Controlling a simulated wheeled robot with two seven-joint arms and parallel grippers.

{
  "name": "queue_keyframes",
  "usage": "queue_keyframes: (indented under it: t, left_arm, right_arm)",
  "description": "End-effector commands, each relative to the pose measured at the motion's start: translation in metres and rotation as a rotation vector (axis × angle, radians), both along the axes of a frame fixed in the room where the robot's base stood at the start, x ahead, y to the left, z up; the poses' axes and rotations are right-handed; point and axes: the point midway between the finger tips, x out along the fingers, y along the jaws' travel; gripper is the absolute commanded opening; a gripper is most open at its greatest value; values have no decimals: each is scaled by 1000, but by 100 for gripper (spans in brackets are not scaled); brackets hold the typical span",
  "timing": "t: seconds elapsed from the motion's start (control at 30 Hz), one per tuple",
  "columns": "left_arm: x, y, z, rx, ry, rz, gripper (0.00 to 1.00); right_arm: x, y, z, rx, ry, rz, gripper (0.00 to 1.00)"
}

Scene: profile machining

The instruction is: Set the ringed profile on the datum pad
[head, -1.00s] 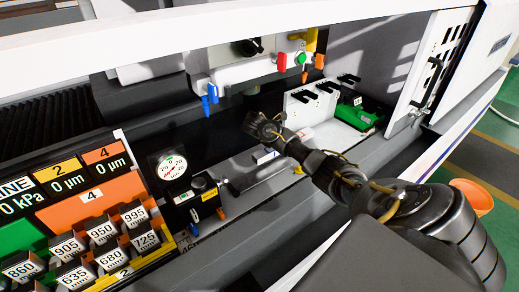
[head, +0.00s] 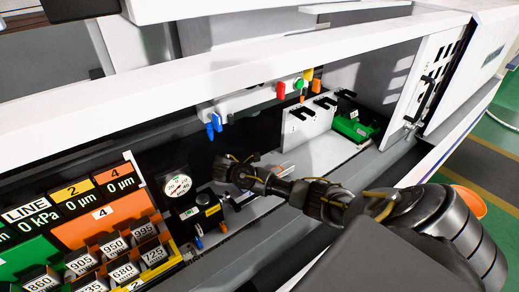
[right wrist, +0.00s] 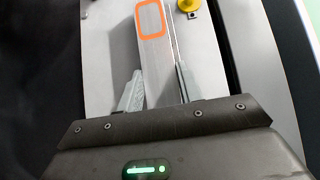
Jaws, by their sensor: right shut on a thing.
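My right gripper (head: 232,172) reaches in from the right over the machine's bed in the head view, just right of the round dial gauge. In the right wrist view my right gripper (right wrist: 160,92) is shut on a grey profile (right wrist: 158,62), one finger on each side. The profile points away from the gripper, and an orange rectangular ring (right wrist: 150,18) is marked on its far part. A light grey flat plate (right wrist: 105,50) lies beneath; I cannot tell whether it is the datum pad or whether the profile touches it. My left gripper is out of view.
The dial gauge (head: 177,186) and a black clamp block (head: 208,208) stand close left of the gripper. A white slotted rack (head: 305,125) and green block (head: 354,127) are at the back right. A yellow knob (right wrist: 188,5) sits beside the profile.

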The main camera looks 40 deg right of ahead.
Motion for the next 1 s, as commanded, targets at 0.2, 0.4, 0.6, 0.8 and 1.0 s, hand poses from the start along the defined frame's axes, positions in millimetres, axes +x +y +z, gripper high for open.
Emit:
queue_keyframes:
  t: [0.2,0.4,0.6,0.8,1.0]
  left_arm:
    - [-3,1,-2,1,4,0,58]
    - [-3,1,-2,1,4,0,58]
    - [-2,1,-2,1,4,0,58]
    - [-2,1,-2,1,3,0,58]
    - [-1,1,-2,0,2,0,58]
  right_arm:
    - [1,-4,-11,0,0,-7,3]
    - [0,-4,-14,0,-1,-6,3]
    - [0,-4,-14,0,-1,-6,3]
    - [0,-4,-18,0,-1,-6,37]
    - [0,-4,-17,1,-2,-6,58]
